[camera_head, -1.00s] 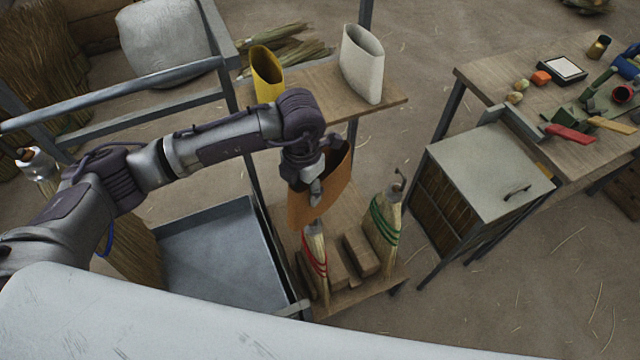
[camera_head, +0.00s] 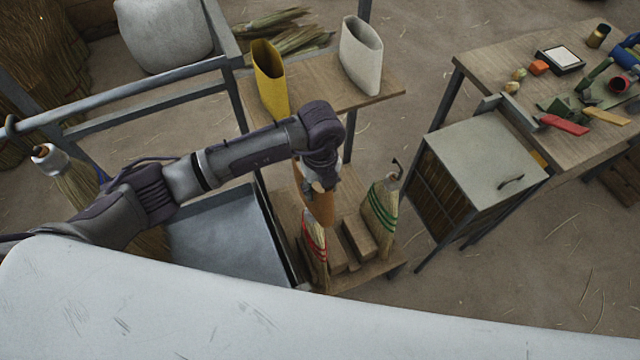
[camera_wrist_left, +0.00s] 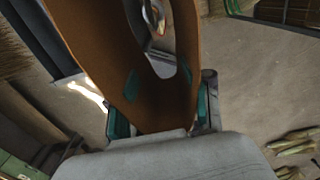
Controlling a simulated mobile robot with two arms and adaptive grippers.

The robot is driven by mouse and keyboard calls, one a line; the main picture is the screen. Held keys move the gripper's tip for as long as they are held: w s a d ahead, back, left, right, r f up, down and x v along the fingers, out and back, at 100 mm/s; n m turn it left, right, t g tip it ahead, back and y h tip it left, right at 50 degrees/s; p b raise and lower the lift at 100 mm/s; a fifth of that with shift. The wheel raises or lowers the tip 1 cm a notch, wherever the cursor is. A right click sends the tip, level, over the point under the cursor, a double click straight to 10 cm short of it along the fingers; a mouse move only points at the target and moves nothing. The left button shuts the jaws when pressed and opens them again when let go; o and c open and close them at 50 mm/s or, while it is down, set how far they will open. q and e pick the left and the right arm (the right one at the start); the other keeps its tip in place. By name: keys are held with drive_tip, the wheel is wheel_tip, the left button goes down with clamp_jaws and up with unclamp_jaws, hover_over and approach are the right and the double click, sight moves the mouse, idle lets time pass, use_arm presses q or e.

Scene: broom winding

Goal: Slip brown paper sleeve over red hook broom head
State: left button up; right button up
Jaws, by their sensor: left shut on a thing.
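My left gripper (camera_head: 320,188) is shut on the brown paper sleeve (camera_head: 318,207), which hangs below it. The sleeve (camera_wrist_left: 105,45) fills the middle of the left wrist view, its mouth open, with a curved metal hook (camera_wrist_left: 153,15) showing through the opening. In the head view the broom head with red bands (camera_head: 314,245) stands on the low wooden shelf, just below and left of the sleeve. The sleeve and gripper cover its top, so I cannot tell how far the sleeve is over it. My right gripper is not in view.
A green-banded broom head (camera_head: 380,215) with a hook stands to the right on the same shelf (camera_head: 375,272), with wooden blocks between. Yellow (camera_head: 269,80) and white (camera_head: 360,55) sleeves stand on the upper board. A metal tray (camera_head: 225,240) lies left; a cabinet (camera_head: 480,165) stands right.

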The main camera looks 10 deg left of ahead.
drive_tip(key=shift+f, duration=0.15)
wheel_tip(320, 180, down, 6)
drive_tip(key=b, duration=0.6)
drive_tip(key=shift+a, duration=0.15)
idle(0.8)
idle(0.3)
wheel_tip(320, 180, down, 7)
drive_tip(key=b, duration=0.7)
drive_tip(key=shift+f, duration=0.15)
idle(0.8)
drive_tip(key=shift+b, duration=0.3)
